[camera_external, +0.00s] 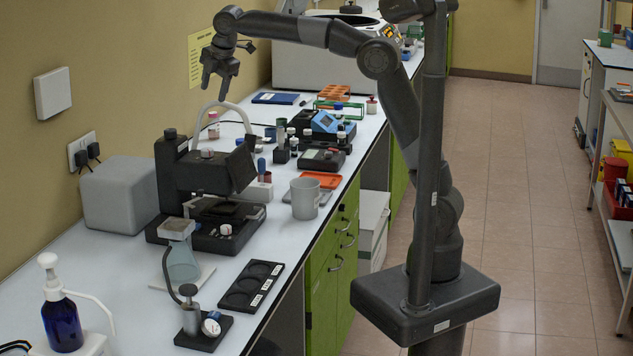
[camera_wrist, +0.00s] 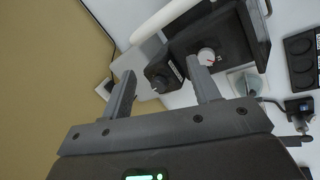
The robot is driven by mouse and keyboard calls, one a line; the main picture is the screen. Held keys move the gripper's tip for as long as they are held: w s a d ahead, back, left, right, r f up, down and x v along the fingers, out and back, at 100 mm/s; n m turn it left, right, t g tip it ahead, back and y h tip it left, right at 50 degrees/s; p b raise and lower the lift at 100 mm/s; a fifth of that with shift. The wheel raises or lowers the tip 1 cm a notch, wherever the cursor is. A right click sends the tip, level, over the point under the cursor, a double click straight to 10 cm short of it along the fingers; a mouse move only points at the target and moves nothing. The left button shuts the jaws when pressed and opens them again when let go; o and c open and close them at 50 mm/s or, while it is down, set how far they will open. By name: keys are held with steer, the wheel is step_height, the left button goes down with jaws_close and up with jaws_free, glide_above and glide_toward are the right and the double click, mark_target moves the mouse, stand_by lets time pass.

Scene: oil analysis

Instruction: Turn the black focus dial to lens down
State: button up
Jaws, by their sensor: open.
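A black instrument (camera_external: 205,172) stands on the bench near the wall. A round black dial (camera_wrist: 160,84) with a pale label beside it shows in the wrist view, in the gap between my fingers. A grey-white dial with a red mark (camera_wrist: 206,57) is close to its right, near my right finger. A black knob (camera_external: 170,133) tops the instrument's column in the external view. My gripper (camera_external: 215,88) is open and empty, pointing down above and apart from the instrument. Its two fingers (camera_wrist: 161,70) also show in the wrist view. The dial's setting is too small to read.
A white curved tube (camera_external: 222,106) arches behind the instrument, below my gripper. A grey box (camera_external: 118,195) stands left of it. A flask (camera_external: 182,262), a black tray with round wells (camera_external: 250,286) and a grey mug (camera_external: 304,198) stand nearby. The wall is close behind.

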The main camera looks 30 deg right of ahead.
steer(key=w+d+m+y, duration=0.1)
steer(key=d+m, duration=1.5)
steer(key=m, duration=0.1)
steer(key=shift+w+r+m, duration=0.2)
steer(key=shift+r+m, duration=0.2)
steer(key=shift+a, duration=0.1)
steer(key=n+g+y, duration=0.1)
steer(key=n, duration=0.5)
glide_toward(170, 130)
steer(key=x, duration=0.8)
steer(key=shift+w+f, duration=0.1)
steer(key=shift+f, duration=0.25)
steer(key=shift+c, duration=0.4)
steer(key=c, duration=0.9)
